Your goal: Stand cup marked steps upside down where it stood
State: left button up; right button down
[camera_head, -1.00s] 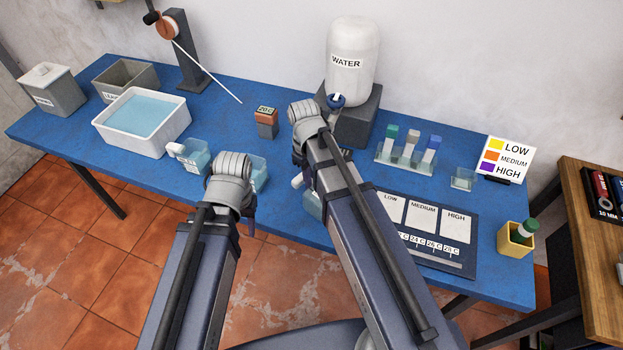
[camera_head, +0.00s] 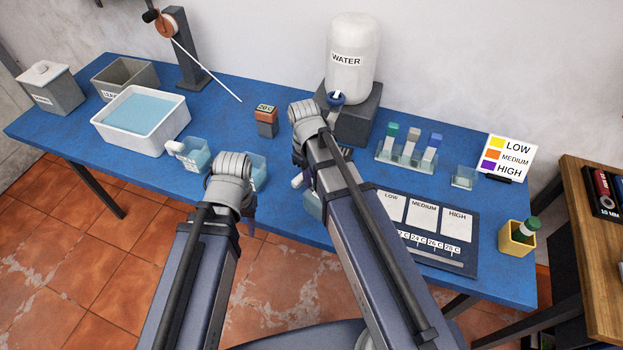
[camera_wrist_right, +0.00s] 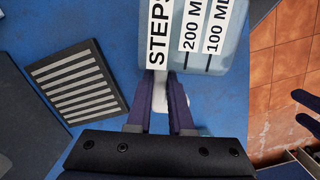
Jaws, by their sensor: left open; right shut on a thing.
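The cup marked STEPS (camera_wrist_right: 200,45) is pale blue and see-through, with 200 ML and 100 ML labels on its side. In the head view only a piece of it (camera_head: 313,206) shows beside my right arm, near the table's front edge. My right gripper (camera_wrist_right: 160,95) is shut on its pale handle. I cannot tell whether the cup touches the table. My left gripper (camera_wrist_right: 306,110) is open and empty, its two dark fingers apart at the right edge of the wrist view. In the head view its fingers are mostly hidden by its wrist.
Other clear cups (camera_head: 192,157) stand behind my left wrist. A white basin of water (camera_head: 140,122) is at left. The WATER container (camera_head: 352,60) stands behind my right arm. A striped grate (camera_wrist_right: 80,85) lies beside the cup. A dark LOW/MEDIUM/HIGH board (camera_head: 458,255) lies at right.

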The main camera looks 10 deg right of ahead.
jog(key=shift+f+b, duration=0.3)
jog(key=shift+f, duration=0.1)
jog(key=c, duration=0.7)
grip_release()
jog(key=shift+c, duration=0.2)
jog(key=shift+r, duration=0.15)
jog(key=r+p, duration=0.7)
jog(key=p, duration=0.1)
jog(key=shift+w+a+r, duration=0.25)
jog(key=shift+w+r, duration=0.05)
jog(key=shift+w, duration=0.05)
jog(key=s+a+m, duration=0.3)
jog(key=s+a, duration=0.5)
jog(key=s, duration=0.3)
jog(key=shift+t+h, duration=0.3)
jog(key=shift+t, duration=0.1)
